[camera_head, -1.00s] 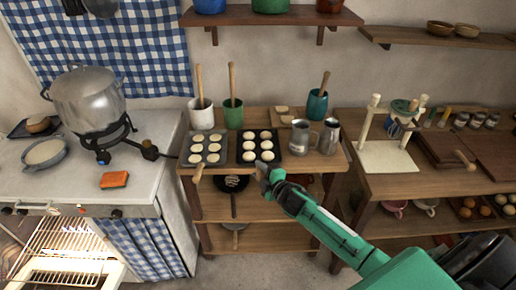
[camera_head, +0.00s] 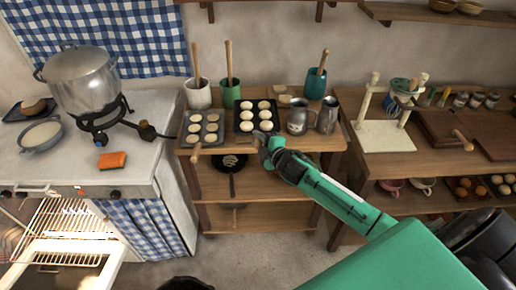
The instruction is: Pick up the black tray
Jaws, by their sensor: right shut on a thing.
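The black tray (camera_head: 255,119) holds several pale round dough pieces in two columns. It is just above the wooden shelf top, a little higher in the picture than the grey tray beside it. My right gripper (camera_head: 264,142) is shut on the tray's near edge, and its arm reaches in from the lower right. The fingertips are partly hidden by the gripper body. My left gripper is not in view.
A metal mug (camera_head: 298,117) and a metal pitcher (camera_head: 327,115) stand close on the right. Utensil pots (camera_head: 199,94) stand behind. An open lit oven (camera_head: 72,225) is at lower left.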

